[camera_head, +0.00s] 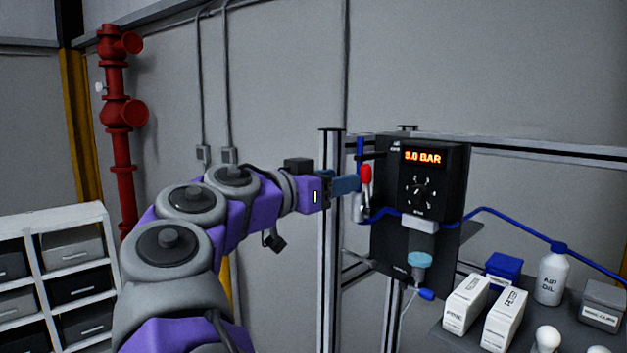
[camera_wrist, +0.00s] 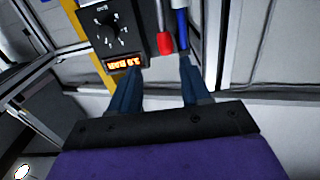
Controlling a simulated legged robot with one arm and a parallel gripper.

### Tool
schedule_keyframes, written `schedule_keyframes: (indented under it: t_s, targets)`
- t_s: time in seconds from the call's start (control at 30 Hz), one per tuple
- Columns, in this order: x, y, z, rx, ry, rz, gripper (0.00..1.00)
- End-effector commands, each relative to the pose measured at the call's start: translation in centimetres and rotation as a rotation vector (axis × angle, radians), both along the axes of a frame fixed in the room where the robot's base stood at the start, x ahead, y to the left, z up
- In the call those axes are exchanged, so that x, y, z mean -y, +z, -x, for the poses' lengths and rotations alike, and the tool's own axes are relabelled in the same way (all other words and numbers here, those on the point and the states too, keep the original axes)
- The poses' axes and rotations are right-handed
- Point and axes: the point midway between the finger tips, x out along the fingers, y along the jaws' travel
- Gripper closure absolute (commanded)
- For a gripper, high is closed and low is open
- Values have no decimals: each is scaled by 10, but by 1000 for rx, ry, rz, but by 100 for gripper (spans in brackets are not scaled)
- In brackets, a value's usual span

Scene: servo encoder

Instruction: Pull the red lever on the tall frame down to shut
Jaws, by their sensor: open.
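The red lever (camera_head: 366,174) is upright on the tall frame (camera_head: 332,250), just left of the black panel with the dial. Its red handle points up above a silver valve body. My gripper (camera_head: 354,184) is at the lever's left side in the head view, level with the handle. In the wrist view my gripper (camera_wrist: 160,64) is open, with two blue fingers apart. The red handle (camera_wrist: 165,43) shows between and just beyond the fingertips, nearer the right finger. I cannot tell whether a finger touches it.
The black panel (camera_head: 388,240) reads 9.0 BAR or similar. A blue hose (camera_head: 500,214) runs right from the valve. A shelf at lower right holds white boxes (camera_head: 466,303) and an oil bottle (camera_head: 551,275). A red pipe (camera_head: 120,170) and drawers (camera_head: 80,285) stand left.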

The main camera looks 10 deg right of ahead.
Motion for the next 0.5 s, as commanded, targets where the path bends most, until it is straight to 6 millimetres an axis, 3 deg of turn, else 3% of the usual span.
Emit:
schedule_keyframes:
  t_s: [0.33, 0.5]
  targets:
    - [8, 0, -28, -5, 0, 16, 53]
    - [32, -2, -41, -6, -3, 12, 53]
